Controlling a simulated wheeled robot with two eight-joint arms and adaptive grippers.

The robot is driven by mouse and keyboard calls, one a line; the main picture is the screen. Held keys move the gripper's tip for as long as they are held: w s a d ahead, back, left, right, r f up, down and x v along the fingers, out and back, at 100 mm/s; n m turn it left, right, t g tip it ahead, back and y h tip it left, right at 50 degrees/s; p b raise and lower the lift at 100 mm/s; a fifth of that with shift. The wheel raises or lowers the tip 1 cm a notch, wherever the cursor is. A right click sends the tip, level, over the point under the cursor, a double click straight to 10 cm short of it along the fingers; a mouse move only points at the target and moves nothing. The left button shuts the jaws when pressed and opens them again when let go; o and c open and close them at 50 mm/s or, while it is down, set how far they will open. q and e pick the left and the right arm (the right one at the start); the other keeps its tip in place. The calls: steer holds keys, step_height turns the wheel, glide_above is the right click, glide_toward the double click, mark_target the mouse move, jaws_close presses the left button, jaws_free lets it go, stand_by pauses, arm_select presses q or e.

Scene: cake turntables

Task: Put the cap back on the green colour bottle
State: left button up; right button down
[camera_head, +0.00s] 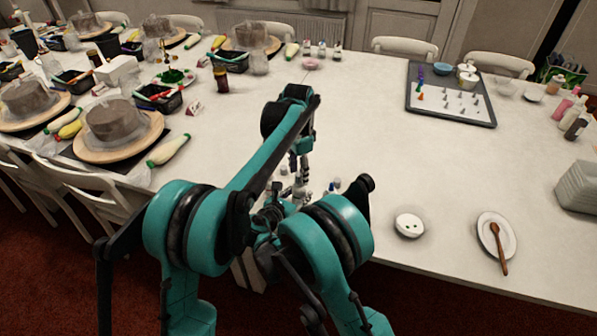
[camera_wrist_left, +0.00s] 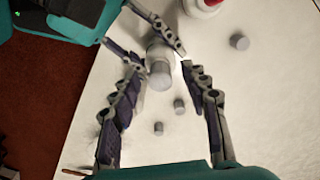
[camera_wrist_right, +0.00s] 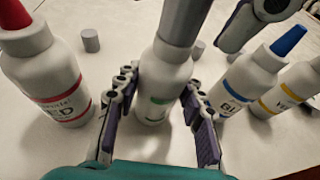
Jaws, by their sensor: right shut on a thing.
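The green colour bottle (camera_wrist_right: 152,100) is white with a green label band and stands upright in the right wrist view. My right gripper (camera_wrist_right: 158,82) is shut on its body. A grey cap (camera_wrist_right: 183,22) sits over its top, covering the nozzle; I cannot tell whether it is fully seated. In the left wrist view the cap (camera_wrist_left: 160,76) is seen from above on the bottle (camera_wrist_left: 158,55). My left gripper (camera_wrist_left: 160,68) is open, its fingers on either side of the cap with gaps showing. In the head view my arms largely hide the bottles.
A red-tipped bottle (camera_wrist_right: 48,75) stands left of the green one; a blue-tipped bottle (camera_wrist_right: 252,85) and a yellow-banded bottle (camera_wrist_right: 295,92) stand to the right. Loose grey caps (camera_wrist_left: 179,106) lie on the table. A white bowl (camera_head: 409,225) and a spoon plate (camera_head: 487,228) lie to the right.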

arm_select(q)
step_height(320, 180, up, 12)
stand_by(0.6)
arm_select(e)
steer(key=c, duration=0.9)
jaws_free()
steer(key=shift+o, duration=0.2)
steer(key=v, duration=1.2)
